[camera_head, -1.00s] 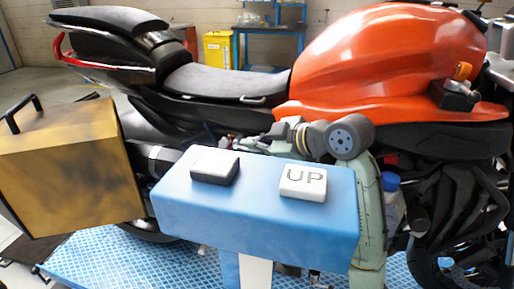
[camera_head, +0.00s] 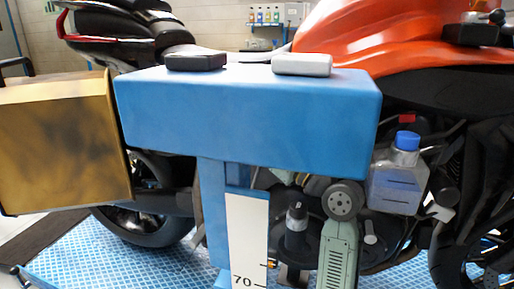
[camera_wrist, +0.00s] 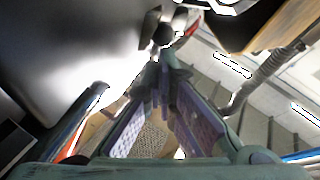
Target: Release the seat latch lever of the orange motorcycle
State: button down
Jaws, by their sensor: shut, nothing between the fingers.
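The orange motorcycle (camera_head: 400,35) stands behind the blue box in the head view, with its orange tank at the right and dark tail (camera_head: 120,25) at the left. The box hides most of its seat. I cannot make out the seat latch lever for certain in either view. My gripper (camera_wrist: 160,78) shows in the wrist view, its fingers shut and empty. A small dark and pale part (camera_wrist: 165,38) lies just beyond the fingertips; I cannot tell what it is or whether they touch it. My gripper is not visible in the head view.
The blue box (camera_head: 245,120) on a post fills the middle, with a black button (camera_head: 196,61) and a white button (camera_head: 302,65) on top. A tan case (camera_head: 60,145) is at the left. A blue-capped bottle (camera_head: 397,180) hangs at the right.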

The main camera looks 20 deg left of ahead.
jog(key=s+d+f+m+t+y+b, duration=0.1)
jog(key=s+d+b, duration=0.3)
jog(key=d, duration=0.6)
jog(key=shift+s+d+f+m+t+y, duration=0.35)
jog(key=shift+s+f+m+t, duration=0.3)
jog(key=shift+s, duration=0.45)
